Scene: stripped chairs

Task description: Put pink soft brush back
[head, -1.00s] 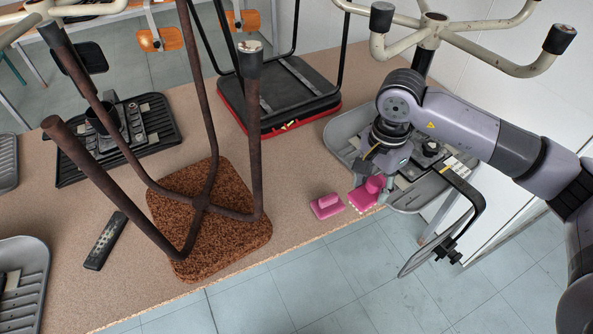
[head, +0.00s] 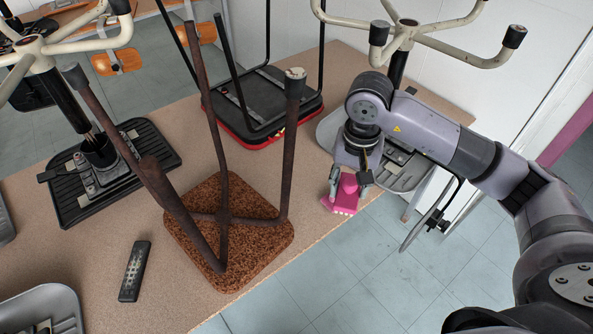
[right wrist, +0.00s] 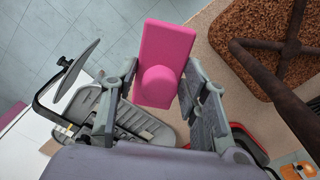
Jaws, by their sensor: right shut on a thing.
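My right gripper (head: 349,183) is shut on the pink brush (head: 348,194) near the front edge of the brown table (head: 310,225). The brush's pale bristles show at its lower side in the head view. In the right wrist view, the brush (right wrist: 166,55) is a pink block with a rounded handle between the two fingers (right wrist: 158,88). A second pink brush cannot be told apart now; the held one may cover it. Whether the held brush touches the table is unclear. My left gripper is not in view.
An upturned chair with a brown speckled seat (head: 205,260) stands left of the gripper, its legs upright. A black seat with a red rim (head: 262,135) is behind. A grey chair seat (head: 330,130) lies beyond my right arm. A dark remote-like bar (head: 134,271) lies front left.

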